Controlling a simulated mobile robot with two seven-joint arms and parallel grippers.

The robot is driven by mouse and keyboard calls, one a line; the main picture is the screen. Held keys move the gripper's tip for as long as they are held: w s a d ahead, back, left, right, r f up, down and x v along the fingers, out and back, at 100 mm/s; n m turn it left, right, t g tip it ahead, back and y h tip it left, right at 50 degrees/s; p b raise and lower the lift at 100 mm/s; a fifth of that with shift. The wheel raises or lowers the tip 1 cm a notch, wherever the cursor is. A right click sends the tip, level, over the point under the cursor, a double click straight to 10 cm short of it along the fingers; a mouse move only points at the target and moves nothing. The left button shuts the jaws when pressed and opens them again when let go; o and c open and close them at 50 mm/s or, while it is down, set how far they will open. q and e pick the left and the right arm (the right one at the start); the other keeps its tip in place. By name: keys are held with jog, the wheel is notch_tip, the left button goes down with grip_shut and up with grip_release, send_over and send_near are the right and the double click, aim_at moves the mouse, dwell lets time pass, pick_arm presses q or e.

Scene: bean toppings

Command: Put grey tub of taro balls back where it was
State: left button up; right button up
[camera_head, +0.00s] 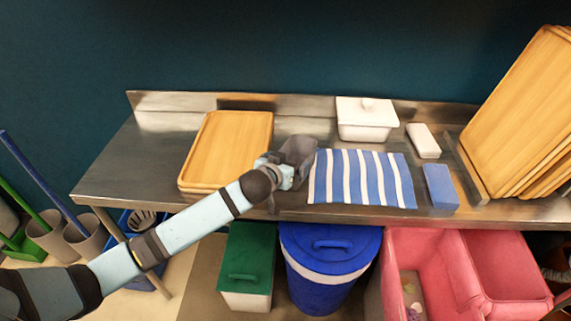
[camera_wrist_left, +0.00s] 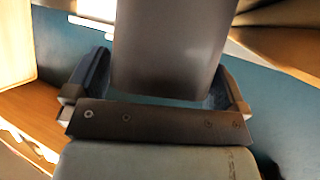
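The grey tub of taro balls (camera_head: 299,149) is at the middle of the steel counter, between the wooden board and the striped cloth. My left gripper (camera_head: 283,170) reaches it from the front left. In the left wrist view the tub's smooth dark grey wall (camera_wrist_left: 172,45) stands between the two fingers of my left gripper (camera_wrist_left: 160,85), which close on its sides. Its contents are not visible. I cannot tell whether it rests on the counter or hangs just above it. My right gripper is not in view.
A wooden board stack (camera_head: 228,145) lies left of the tub, and a blue-striped cloth (camera_head: 360,178) lies right. Behind are a white lidded box (camera_head: 366,119) and a white block (camera_head: 423,140). A blue block (camera_head: 440,186) and upright boards (camera_head: 520,115) stand right. The counter's (camera_head: 125,165) left end is bare.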

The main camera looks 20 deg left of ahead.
pick_arm(q)
jog(key=shift+r, duration=0.25)
jog(key=v, duration=1.1)
jog(key=s+d+f+m+g+h, duration=0.1)
jog(key=s+d+f+m+g, duration=0.1)
jog(key=s+f, duration=1.9)
jog(key=shift+s+d+f+g+h, duration=0.2)
jog(key=shift+d+f+g+h, duration=0.15)
jog(key=shift+f, duration=0.35)
notch_tip(320, 180, up, 9)
jog(key=p, duration=1)
jog(key=shift+a+r, duration=0.2)
